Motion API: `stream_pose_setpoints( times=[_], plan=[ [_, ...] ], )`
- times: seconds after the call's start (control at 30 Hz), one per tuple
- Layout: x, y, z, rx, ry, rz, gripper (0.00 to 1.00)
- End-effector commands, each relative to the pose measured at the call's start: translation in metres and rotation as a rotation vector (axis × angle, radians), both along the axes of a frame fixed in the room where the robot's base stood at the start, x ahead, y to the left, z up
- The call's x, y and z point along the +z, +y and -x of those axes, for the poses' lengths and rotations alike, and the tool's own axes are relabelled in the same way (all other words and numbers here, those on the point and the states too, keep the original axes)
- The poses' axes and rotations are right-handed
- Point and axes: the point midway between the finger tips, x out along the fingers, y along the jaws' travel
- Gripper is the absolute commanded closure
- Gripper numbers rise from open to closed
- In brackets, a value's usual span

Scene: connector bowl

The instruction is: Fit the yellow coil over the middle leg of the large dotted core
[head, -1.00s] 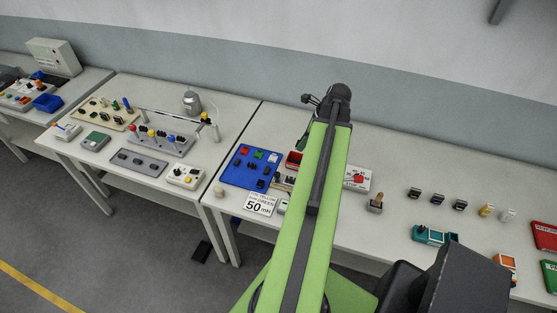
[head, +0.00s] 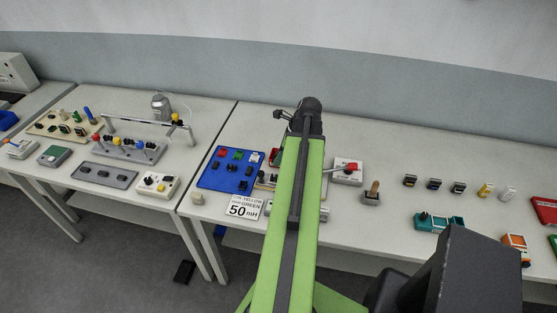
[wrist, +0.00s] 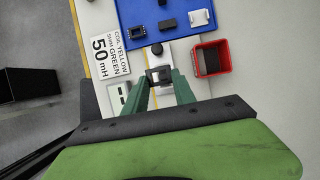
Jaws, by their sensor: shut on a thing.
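My gripper (wrist: 160,80) shows in the wrist view with its two green fingers closed on a small dark and grey block (wrist: 160,74). The block looks square from above, and its colour does not read clearly as yellow. It is over a pale strip with a beige board (wrist: 182,52), beside the blue board. A dark round-topped part (wrist: 157,48) lies just beyond the block. I cannot make out the large dotted core or its middle leg for certain. In the head view my arm hides the gripper and part of the beige board (head: 262,185).
The sign reading coil yellow, green and 50 mH (wrist: 108,57) lies left of the fingers. The blue board (wrist: 135,30) with dark parts is beyond, and a red bin (wrist: 226,70) stands at right. A white box with a red lever (head: 346,177) stands right of my arm.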

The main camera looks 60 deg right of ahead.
Motion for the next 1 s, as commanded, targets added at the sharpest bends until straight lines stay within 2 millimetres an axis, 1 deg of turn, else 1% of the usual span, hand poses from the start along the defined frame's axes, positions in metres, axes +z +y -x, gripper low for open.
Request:
stream_pose_setpoints(
  times=[0.17,0.37,1.0],
  plan=[
    [0.0,0.0,0.0,-0.001,0.002,-0.006,1.0],
    [-0.006,0.0,0.0,-0.001,0.002,-0.006,1.0],
    [-0.042,0.0,-0.001,0.0,0.002,-0.005,1.0]
  ],
)
